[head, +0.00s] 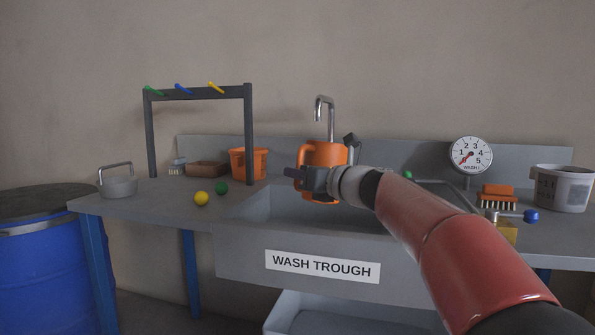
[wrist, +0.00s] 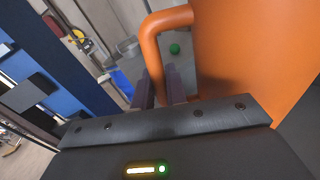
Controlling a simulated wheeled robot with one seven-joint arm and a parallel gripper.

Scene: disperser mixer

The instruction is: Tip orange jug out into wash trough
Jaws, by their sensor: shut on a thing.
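The orange jug (head: 325,154) is held over the wash trough (head: 240,250) and looks about upright in the head view. My gripper (head: 300,179) is in front of the jug and shut on its handle. In the wrist view the jug (wrist: 250,60) fills the right side, and its handle bends down between my fingers (wrist: 160,90). The trough is a grey sink with a white "WASH TROUGH" label (head: 322,266) on its front. My gripper and arm hide part of the jug and basin. The jug's contents cannot be seen.
A tap (head: 322,115) rises behind the jug. Left are an orange bucket (head: 240,163), yellow ball (head: 201,198), green ball (head: 221,188) and dark rack (head: 248,135). Right are a dial (head: 471,155), orange brush (head: 497,194) and pale bucket (head: 562,188).

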